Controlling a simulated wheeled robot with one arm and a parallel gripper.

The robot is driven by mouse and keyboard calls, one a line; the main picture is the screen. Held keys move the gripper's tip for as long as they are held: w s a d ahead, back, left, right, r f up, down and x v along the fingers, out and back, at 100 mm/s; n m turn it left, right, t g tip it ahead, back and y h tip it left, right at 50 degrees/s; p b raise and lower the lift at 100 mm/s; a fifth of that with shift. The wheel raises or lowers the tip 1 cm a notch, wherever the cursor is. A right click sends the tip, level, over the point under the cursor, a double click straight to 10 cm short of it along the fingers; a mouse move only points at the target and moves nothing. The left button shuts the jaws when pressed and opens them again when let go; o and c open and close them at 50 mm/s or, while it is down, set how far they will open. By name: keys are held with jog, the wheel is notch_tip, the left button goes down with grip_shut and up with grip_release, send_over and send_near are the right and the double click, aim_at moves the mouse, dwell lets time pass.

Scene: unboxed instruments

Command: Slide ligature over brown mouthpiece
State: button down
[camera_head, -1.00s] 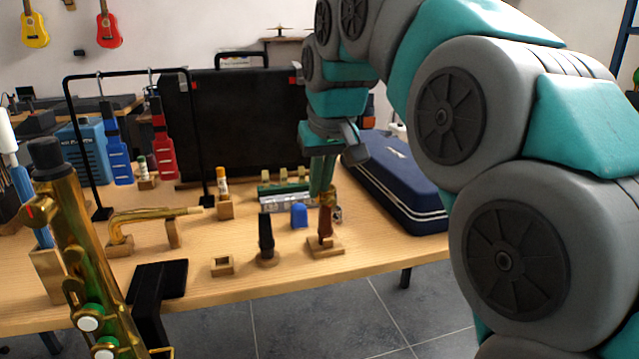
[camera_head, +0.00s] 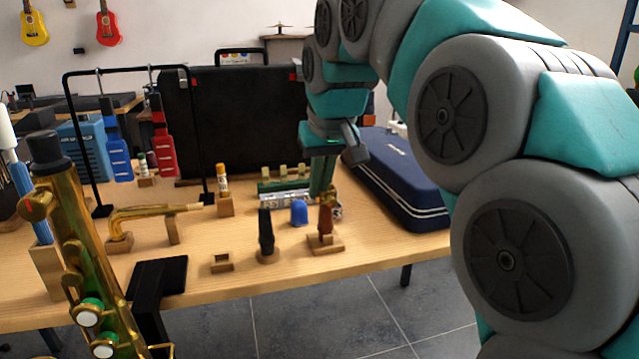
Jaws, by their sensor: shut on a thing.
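The brown mouthpiece (camera_head: 325,223) stands upright on a square wooden stand (camera_head: 326,244) near the front right of the table. My gripper (camera_head: 325,196) points down from above, at the mouthpiece's upper end. It is shut on a small gold piece, seemingly the ligature (camera_head: 331,195). The gold piece is at or just above the mouthpiece's tip. I cannot tell whether it is around the tip or only over it, as the fingers hide part of it.
A black mouthpiece (camera_head: 266,232) on a round base and an empty wooden holder (camera_head: 222,262) stand left. A blue cap (camera_head: 299,213) is close behind. A navy case (camera_head: 398,180) lies right. A gold neck (camera_head: 150,212) and a saxophone (camera_head: 85,255) are farther left.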

jog(key=c, duration=0.9)
grip_release()
jog(key=shift+f, duration=0.15)
jog(key=shift+c, duration=0.2)
jog(key=o, duration=0.5)
jog(key=p+v, duration=0.2)
jog(key=v, duration=0.4)
jog(key=s+d+f+m+g, duration=0.1)
jog(key=s+d+f, duration=0.3)
jog(key=s+f, duration=0.6)
jog(key=s+d+f+m+g+h, duration=0.1)
jog(key=s+d+f+g, duration=0.2)
jog(key=s+f, duration=0.6)
jog(key=s+d+f+m+g, duration=0.1)
jog(key=s+d+f+g, duration=0.1)
jog(key=s+d+f, duration=0.5)
jog(key=s+f, duration=0.3)
jog(key=s, duration=0.1)
jog(key=shift+s+d+f+m, duration=0.2)
jog(key=shift+s+f+m, duration=0.1)
jog(key=shift+s, duration=0.1)
